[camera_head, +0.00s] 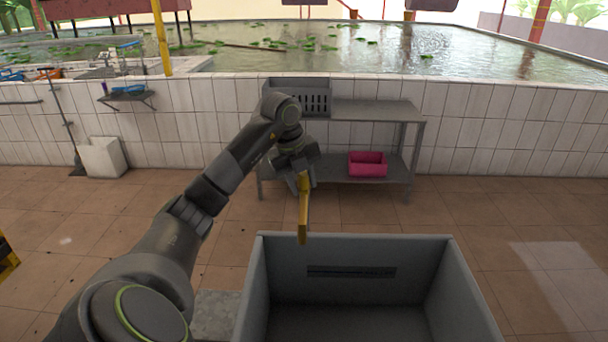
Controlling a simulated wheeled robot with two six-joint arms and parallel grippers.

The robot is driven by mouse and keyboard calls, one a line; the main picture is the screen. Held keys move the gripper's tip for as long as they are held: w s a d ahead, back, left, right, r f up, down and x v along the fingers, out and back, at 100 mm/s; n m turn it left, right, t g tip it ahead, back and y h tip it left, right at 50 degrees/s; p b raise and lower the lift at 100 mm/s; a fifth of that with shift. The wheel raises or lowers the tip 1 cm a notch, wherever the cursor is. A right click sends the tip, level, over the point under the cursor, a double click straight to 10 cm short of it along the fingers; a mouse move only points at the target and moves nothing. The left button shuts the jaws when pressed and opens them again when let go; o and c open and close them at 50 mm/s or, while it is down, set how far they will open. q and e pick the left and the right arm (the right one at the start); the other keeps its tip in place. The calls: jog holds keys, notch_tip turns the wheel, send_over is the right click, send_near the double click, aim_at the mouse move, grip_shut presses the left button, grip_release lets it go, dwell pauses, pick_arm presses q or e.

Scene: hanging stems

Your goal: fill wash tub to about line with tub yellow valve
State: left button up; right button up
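The grey wash tub (252,290) stands in front of me, open at the top, with its near part cut off by the picture's edge. A dark horizontal strip with a bluish line (350,272) is on its inner far wall. No water surface is clear in the visible part of the tub. A yellow handle-like piece (303,218) hangs down over the tub's far left rim. My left gripper (303,184) is at its upper end, with the yellow piece between or just behind the fingers. Whether the fingers grip it is unclear. My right gripper is not in view.
A grey metal table (375,108) stands behind against the tiled pond wall, with a slotted grey crate (316,98) on top. A pink bin (367,164) is on its lower shelf. A white bin (102,157) stands at the left. Open tiled floor lies right of the tub.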

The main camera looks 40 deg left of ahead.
pick_arm(q)
jog(key=shift+c, duration=0.5)
jog(key=shift+w+d+r, duration=0.1)
jog(key=shift+w+d, duration=0.15)
jog(key=shift+w+d+p, duration=0.15)
jog(key=shift+w+d, duration=0.4)
jog(key=shift+w, duration=0.15)
jog(key=shift+w+d+p, duration=0.15)
jog(key=shift+w+d, duration=0.35)
jog(key=shift+w, duration=0.2)
jog(key=shift+c, duration=0.3)
jog(key=shift+o, duration=0.3)
jog(key=shift+w+d, duration=0.35)
jog(key=shift+w, duration=0.5)
jog(key=shift+w+d, duration=0.35)
jog(key=shift+w, duration=0.45)
jog(key=shift+w+d, duration=0.1)
jog(key=shift+w, duration=0.25)
